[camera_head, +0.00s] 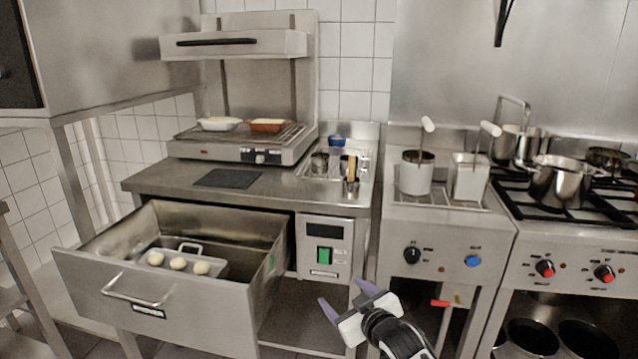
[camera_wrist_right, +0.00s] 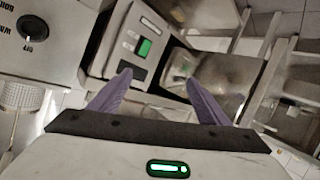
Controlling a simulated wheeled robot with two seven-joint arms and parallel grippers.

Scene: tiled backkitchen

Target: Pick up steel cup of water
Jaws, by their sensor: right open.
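A small steel cup (camera_head: 351,186) stands at the front right of the steel counter, beside the sink area. Its contents are too small to make out. Another small steel vessel (camera_head: 319,162) stands behind it to the left, so I cannot tell for sure which one holds water. My right gripper (camera_head: 346,299) is open and empty, low in front of the counter and below the cup. In the right wrist view its two purple fingers (camera_wrist_right: 158,77) are spread with nothing between them. No cup is clear in that view. My left gripper is not in view.
An open drawer (camera_head: 180,299) with several pale round pieces juts out at the left. A control panel with a green switch (camera_head: 324,256) sits under the counter. A fryer (camera_head: 416,173) and a gas stove (camera_head: 570,213) with pots stand at the right.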

